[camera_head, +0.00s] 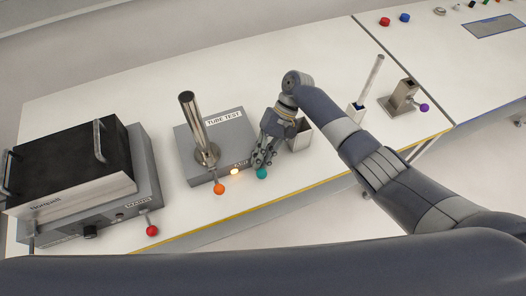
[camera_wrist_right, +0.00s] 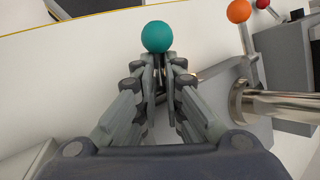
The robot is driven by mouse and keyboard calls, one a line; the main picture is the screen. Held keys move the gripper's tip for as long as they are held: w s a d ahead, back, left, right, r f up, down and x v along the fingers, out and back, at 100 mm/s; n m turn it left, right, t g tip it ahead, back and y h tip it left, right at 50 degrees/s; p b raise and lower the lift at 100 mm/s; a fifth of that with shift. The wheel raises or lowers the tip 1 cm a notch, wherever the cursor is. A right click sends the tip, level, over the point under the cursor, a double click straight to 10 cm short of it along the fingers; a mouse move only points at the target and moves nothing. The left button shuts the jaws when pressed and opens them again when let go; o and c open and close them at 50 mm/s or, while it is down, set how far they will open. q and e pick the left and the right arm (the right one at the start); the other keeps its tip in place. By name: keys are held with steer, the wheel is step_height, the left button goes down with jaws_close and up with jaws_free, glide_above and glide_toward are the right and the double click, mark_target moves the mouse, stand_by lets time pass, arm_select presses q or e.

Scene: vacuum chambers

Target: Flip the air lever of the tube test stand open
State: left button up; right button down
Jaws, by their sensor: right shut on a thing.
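The tube test stand (camera_head: 230,138) is a grey box labelled TUBE TEST on the white table, with a shiny metal tube (camera_head: 194,120) upright on it. An orange-knobbed lever (camera_head: 219,188) and a teal-knobbed lever (camera_head: 261,174) stick out at its front; the label near the teal one is too small to read surely. My right gripper (camera_head: 264,158) is shut on the teal-knobbed lever. In the right wrist view the teal ball (camera_wrist_right: 157,37) shows just beyond the fingertips (camera_wrist_right: 160,72), and the fingers hide the lever's stem. My left gripper is not in view.
A black-topped chamber (camera_head: 70,165) with a red-knobbed lever (camera_head: 152,230) stands left. An open grey holder (camera_head: 300,133) is close beside my right gripper. A purple-knobbed stand (camera_head: 401,98) is further right.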

steer(key=shift+s+f+g+b, duration=0.25)
steer(key=shift+g+b, duration=0.1)
steer(key=shift+g, duration=0.15)
steer(key=shift+w, duration=0.15)
steer(key=shift+r+g, duration=0.15)
steer(key=shift+g, duration=0.15)
steer(key=shift+m, duration=0.3)
steer(key=c, duration=1.7)
jaws_free()
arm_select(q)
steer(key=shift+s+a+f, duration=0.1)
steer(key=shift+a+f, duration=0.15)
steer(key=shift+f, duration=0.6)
arm_select(e)
steer(key=shift+r, duration=0.15)
steer(key=shift+r, duration=0.1)
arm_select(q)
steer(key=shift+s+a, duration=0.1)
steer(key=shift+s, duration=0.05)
arm_select(e)
steer(key=v, duration=1.1)
steer(key=shift+w+r, duration=0.15)
steer(key=shift+r, duration=0.25)
